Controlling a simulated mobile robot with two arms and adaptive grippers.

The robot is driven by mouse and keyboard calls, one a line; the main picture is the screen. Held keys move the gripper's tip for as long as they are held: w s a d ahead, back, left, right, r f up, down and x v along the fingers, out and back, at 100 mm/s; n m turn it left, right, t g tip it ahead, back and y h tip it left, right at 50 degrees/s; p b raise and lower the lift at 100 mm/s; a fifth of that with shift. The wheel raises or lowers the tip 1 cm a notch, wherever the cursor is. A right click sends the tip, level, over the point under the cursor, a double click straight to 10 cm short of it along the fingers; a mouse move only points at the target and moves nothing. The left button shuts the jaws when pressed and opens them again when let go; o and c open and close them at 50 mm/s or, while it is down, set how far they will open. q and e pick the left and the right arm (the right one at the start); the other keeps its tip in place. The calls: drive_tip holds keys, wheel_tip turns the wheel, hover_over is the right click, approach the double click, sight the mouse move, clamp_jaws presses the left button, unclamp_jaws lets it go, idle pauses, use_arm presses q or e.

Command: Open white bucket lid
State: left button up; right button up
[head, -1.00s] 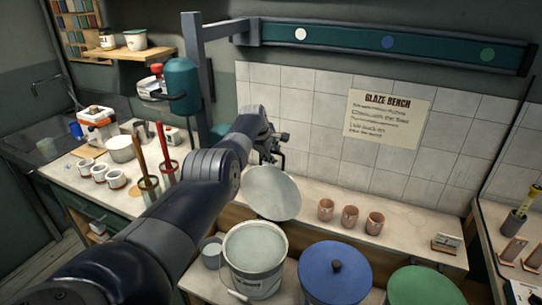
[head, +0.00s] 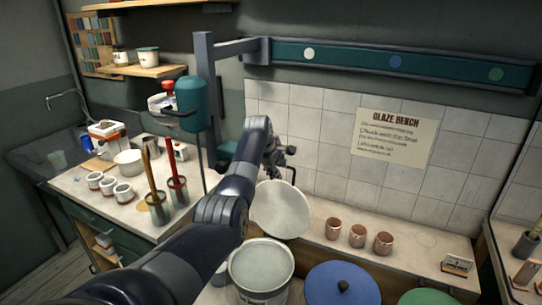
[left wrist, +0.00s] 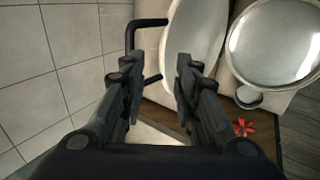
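The white bucket (head: 262,285) stands at the lower middle of the head view, its round top open and showing pale contents. Its pale round lid (head: 280,212) stands steeply tilted up behind the bucket's rim. In the left wrist view the lid (left wrist: 200,35) is seen nearly edge-on, with a black bent handle (left wrist: 131,38) on its side, and the open bucket (left wrist: 275,45) is to the right. My left gripper (head: 286,160) is just above and behind the lid. Its fingers (left wrist: 160,85) are apart, beside the handle, which they partly hide. My right gripper is not in view.
A blue lid (head: 340,287) and a green lid (head: 428,298) are to the right of the bucket. Several pinkish cups (head: 357,236) stand on the bench behind. Brushes in a pot (head: 178,192) stand left of my arm. The tiled wall (head: 330,140) is close behind the gripper.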

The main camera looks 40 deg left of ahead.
use_arm(q)
drive_tip(key=v, duration=0.8)
drive_tip(key=shift+s+r, duration=0.2)
drive_tip(key=shift+r, duration=0.1)
